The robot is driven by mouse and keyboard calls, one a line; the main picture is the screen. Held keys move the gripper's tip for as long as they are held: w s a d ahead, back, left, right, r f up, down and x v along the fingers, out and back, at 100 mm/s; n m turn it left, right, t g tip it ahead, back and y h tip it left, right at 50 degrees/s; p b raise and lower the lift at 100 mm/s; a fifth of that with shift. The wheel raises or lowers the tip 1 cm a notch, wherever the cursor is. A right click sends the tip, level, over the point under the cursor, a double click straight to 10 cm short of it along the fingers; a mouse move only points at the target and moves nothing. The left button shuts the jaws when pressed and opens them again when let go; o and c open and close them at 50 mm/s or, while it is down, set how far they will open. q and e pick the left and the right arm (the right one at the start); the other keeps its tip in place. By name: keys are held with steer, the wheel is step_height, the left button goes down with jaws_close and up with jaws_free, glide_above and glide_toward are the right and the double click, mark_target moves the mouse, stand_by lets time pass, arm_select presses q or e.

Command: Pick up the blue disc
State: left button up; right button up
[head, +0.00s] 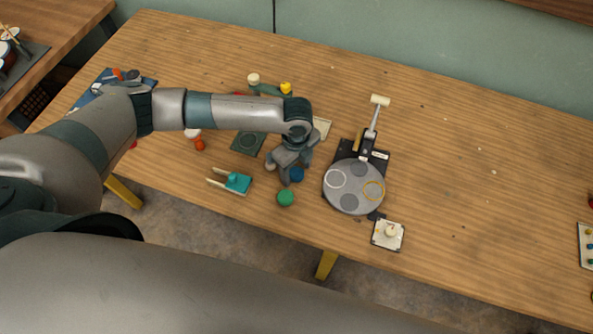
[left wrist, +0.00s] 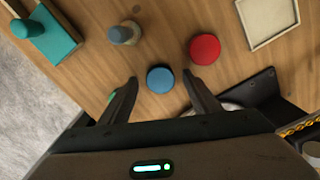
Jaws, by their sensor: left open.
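The blue disc (head: 297,175) lies on the wooden table under my left gripper (head: 288,175), partly hidden by it in the head view. In the left wrist view the blue disc (left wrist: 160,79) shows whole, a flat round piece between and a little beyond the two fingertips. My left gripper (left wrist: 159,80) is open and empty, pointing down at the disc. I cannot tell whether the fingers touch the table. My right gripper is in neither view.
A red disc (left wrist: 205,49) lies close right of the blue one. A grey-blue peg (left wrist: 125,33), a teal block (left wrist: 48,38) and a pale square tray (left wrist: 267,18) are nearby. The table's right side is mostly clear.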

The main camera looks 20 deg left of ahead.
mark_target(297, 172)
arm_select(q)
steer(key=shift+f, duration=0.15)
stand_by(0.3)
steer(key=c, duration=1.1)
steer(key=shift+w+r+b, duration=0.1)
steer(key=shift+r+b, duration=0.35)
steer(key=shift+r, duration=0.2)
step_height(297, 172, up, 2)
steer(key=shift+r+b, duration=0.1)
steer(key=shift+b, duration=0.45)
steer(key=s+d+r+b, duration=0.1)
steer(key=s+d+r, duration=0.1)
steer(key=d, duration=0.1)
steer(key=s+d+r+b, duration=0.1)
steer(key=s+d+r, duration=0.1)
steer(key=d+r, duration=0.1)
steer(key=s+d+r+b, duration=0.1)
steer(key=s+d+r, duration=0.1)
steer(key=d, duration=0.1)
steer(key=shift+s+d+r, duration=0.2)
steer(key=shift+d+r, duration=0.05)
steer(key=shift+d, duration=0.15)
